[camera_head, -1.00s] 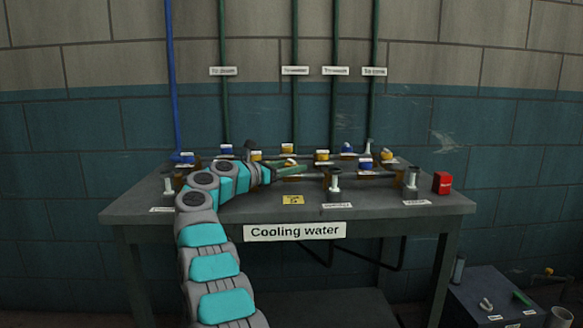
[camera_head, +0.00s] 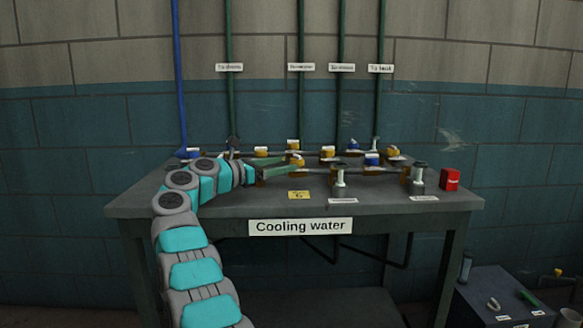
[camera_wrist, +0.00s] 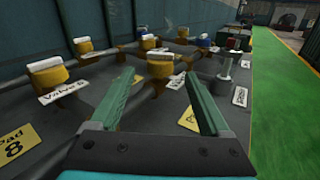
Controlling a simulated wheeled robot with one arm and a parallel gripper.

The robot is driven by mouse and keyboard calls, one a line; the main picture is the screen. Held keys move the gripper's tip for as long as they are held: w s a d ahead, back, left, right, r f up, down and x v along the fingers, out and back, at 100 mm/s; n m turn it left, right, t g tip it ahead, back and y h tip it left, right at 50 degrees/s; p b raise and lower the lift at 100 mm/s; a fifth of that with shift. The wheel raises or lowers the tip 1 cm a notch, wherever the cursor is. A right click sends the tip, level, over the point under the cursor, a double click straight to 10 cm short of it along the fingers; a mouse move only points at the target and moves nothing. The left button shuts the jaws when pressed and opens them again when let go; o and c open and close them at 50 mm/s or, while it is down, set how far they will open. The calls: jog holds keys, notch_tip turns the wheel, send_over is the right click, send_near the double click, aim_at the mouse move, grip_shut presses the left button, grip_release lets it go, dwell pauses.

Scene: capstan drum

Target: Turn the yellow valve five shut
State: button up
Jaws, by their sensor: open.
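My gripper (camera_head: 282,172) is over the bench, its green fingers apart and empty. In the wrist view, the fingers (camera_wrist: 160,76) point at a yellow valve with a white-topped handle (camera_wrist: 160,66), which appears between and beyond the tips, apart from them. It seems to be the yellow valve (camera_head: 296,160) by the fingertips in the head view. Another yellow valve (camera_wrist: 49,76) is nearer, left of the fingers, with a tag starting "Valve" (camera_wrist: 63,91); its number is hard to read. I cannot tell which valve is five.
More yellow valves (camera_head: 327,152) and blue valves (camera_head: 371,158) sit on pipes across the bench (camera_head: 225,208). Upright metal fittings (camera_head: 340,184) stand to the right, with a red box (camera_head: 450,179) near the right edge. A yellow pad plate (camera_wrist: 14,141) lies at left in the wrist view.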

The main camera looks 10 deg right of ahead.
jog(key=shift+s+a, duration=0.35)
jog(key=shift+a, duration=0.3)
jog(key=shift+c, duration=0.2)
